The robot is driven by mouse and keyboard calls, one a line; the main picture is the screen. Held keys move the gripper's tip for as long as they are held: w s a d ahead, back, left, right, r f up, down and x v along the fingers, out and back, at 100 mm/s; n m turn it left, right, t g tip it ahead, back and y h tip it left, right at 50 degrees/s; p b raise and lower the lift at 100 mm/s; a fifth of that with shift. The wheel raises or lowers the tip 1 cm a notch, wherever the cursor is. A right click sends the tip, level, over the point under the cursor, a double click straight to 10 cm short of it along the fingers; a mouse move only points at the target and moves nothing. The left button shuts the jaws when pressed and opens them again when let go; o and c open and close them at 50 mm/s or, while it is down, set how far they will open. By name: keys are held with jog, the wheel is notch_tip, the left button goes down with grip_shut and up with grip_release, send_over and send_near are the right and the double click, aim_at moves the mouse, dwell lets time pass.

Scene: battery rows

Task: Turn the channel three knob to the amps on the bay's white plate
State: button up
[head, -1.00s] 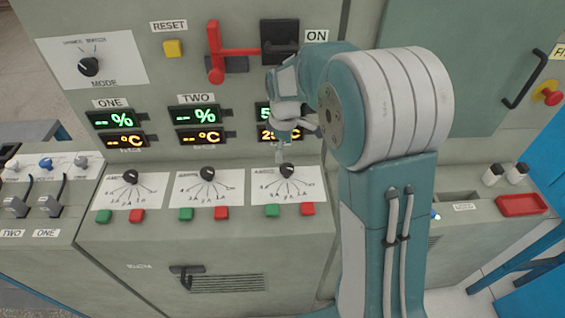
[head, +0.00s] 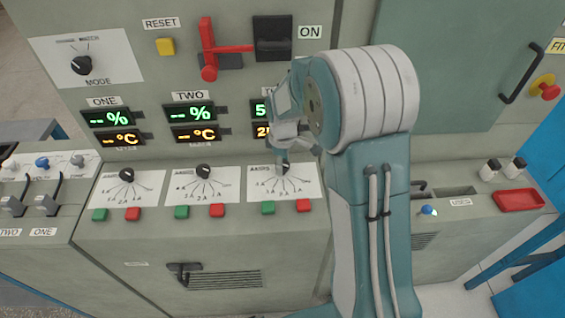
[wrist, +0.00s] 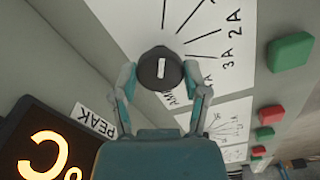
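The channel three knob (head: 284,168) is black and round, on the rightmost white dial plate (head: 256,189) of the sloping panel. It also shows in the wrist view (wrist: 161,71), with a white pointer mark up and down in that picture. Printed lines fan out from it; 2A and 3A are readable. My gripper (head: 283,155) is down at this knob. My arm partly hides the channel three displays. I cannot make out a separate bay plate bearing amps.
Knobs one (head: 127,174) and two (head: 204,171) sit to the left. A green button (head: 268,208) and a red button (head: 303,205) lie just below dial three. Above are the red lever (head: 208,50) and yellow reset button (head: 165,46).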

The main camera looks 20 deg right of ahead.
jog(key=shift+f, duration=0.1)
dwell(0.3)
jog(key=m, duration=0.5)
jog(key=shift+m, duration=0.4)
jog(key=m, duration=0.5)
jog(key=shift+m, duration=0.4)
jog(key=o, duration=1.1)
jog(key=shift+o, duration=0.2)
notch_tip(320, 180, up, 8)
jog(key=shift+w+a+f, duration=0.1)
jog(key=shift+f, duration=0.15)
